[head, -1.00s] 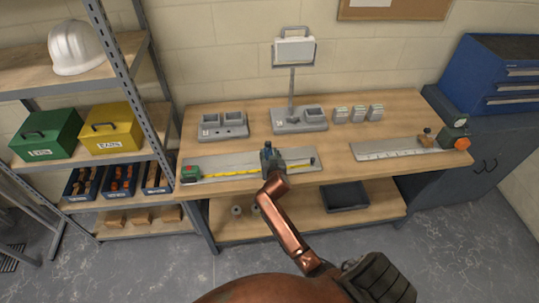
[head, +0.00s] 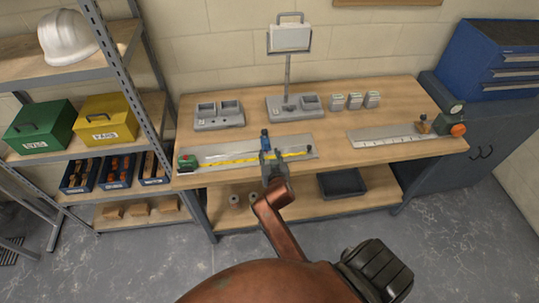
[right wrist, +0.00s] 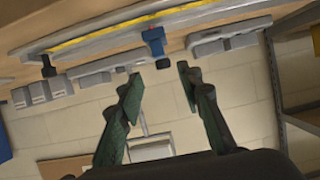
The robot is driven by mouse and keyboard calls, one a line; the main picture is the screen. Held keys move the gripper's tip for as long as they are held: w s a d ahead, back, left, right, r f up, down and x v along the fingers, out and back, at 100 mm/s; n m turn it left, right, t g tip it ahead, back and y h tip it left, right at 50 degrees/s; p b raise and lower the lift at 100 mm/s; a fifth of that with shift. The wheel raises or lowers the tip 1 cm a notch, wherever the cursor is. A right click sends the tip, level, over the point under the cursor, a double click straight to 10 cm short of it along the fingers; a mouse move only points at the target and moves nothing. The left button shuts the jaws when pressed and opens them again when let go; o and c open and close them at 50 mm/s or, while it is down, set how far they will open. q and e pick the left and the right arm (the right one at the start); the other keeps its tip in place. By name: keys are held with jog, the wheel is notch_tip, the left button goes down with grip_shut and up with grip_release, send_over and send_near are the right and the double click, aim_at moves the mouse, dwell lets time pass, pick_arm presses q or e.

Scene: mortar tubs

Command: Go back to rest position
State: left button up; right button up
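My right gripper (head: 273,167) is over the front edge of the workbench, just in front of a blue slider (head: 265,140) on a grey plate with a yellow tape measure (head: 232,161). In the right wrist view the two green-padded fingers of the gripper (right wrist: 160,82) are apart with nothing between them. The blue slider (right wrist: 154,40) shows beyond the fingertips there, apart from them. My left gripper is not in view.
On the wooden workbench (head: 330,137) stand two grey twin-socket blocks (head: 219,117), a display on a post (head: 290,38), several small grey blocks (head: 354,101) and a second ruled plate (head: 385,136). Shelving (head: 128,80) stands left, a blue toolbox (head: 490,62) right. Floor in front is clear.

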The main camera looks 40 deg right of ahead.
dwell(0.4)
jog(key=s+a+f+n+g+y, duration=0.25)
jog(key=s+f, duration=0.25)
jog(key=s, duration=0.6)
jog(key=s+a+f+n+g+y, duration=0.1)
jog(key=s+a+f+g, duration=0.3)
jog(key=s, duration=0.6)
jog(key=s+f+n+g+y, duration=0.2)
jog(key=s+f, duration=0.3)
jog(key=s, duration=0.6)
notch_tip(320, 180, down, 31)
jog(key=s+a+g, duration=0.1)
jog(key=s, duration=0.1)
jog(key=s+f+n+g, duration=0.1)
jog(key=s+f, duration=1.6)
jog(key=s, duration=0.2)
jog(key=shift+f+b, duration=0.25)
jog(key=shift+b, duration=0.1)
jog(key=shift+g, duration=0.25)
jog(key=shift+c, duration=0.3)
